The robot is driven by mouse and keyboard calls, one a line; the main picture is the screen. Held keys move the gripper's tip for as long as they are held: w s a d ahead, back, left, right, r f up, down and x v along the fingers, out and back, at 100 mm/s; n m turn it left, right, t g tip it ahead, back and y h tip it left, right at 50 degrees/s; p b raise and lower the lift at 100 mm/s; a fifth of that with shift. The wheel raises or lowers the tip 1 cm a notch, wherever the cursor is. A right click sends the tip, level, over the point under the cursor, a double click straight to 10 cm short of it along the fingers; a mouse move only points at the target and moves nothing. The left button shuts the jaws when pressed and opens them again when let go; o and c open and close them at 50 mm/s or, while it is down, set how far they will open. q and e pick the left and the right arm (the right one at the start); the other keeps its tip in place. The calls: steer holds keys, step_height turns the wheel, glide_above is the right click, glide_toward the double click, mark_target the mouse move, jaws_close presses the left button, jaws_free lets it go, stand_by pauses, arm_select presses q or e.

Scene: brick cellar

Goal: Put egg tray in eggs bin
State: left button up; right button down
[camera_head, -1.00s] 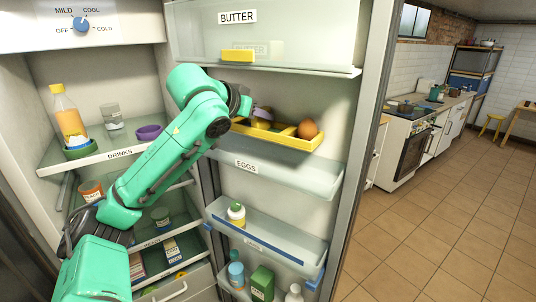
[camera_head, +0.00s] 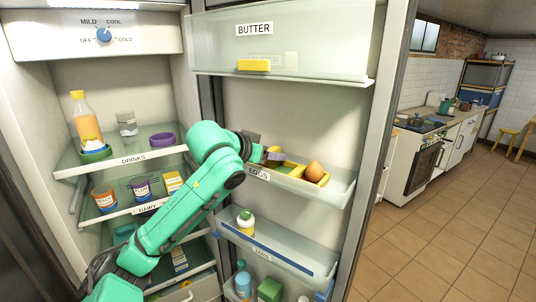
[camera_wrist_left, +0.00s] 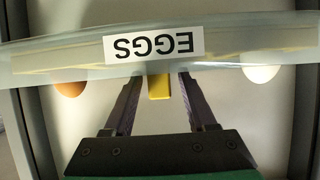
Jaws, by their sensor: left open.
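The yellow egg tray (camera_head: 319,180) sits in the clear door bin labelled EGGS (camera_head: 340,195), low behind its front wall. A brown egg (camera_head: 314,170) is on its right end. My left gripper (camera_head: 275,157) is at the bin, over the tray's left part. In the left wrist view its two fingers (camera_wrist_left: 159,88) are apart, with a yellow piece of the tray (camera_wrist_left: 159,86) between them and not visibly pinched. A brown egg (camera_wrist_left: 71,89) and a white egg (camera_wrist_left: 259,74) show at either side. The bin front and gripper hide much of the tray. My right gripper is not in view.
The butter bin (camera_head: 285,73) is above, with a yellow block (camera_head: 254,65). A lower door bin (camera_head: 280,250) holds a white bottle with a green cap (camera_head: 245,222). Fridge shelves with a juice bottle (camera_head: 86,120) and jars are left. Open floor lies right.

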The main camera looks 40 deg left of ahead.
arm_select(q)
steer(key=shift+s+r+b, duration=0.1)
steer(key=shift+s+b, duration=0.2)
steer(key=b+v, duration=0.4)
steer(key=v, duration=0.7)
steer(key=shift+s, duration=0.15)
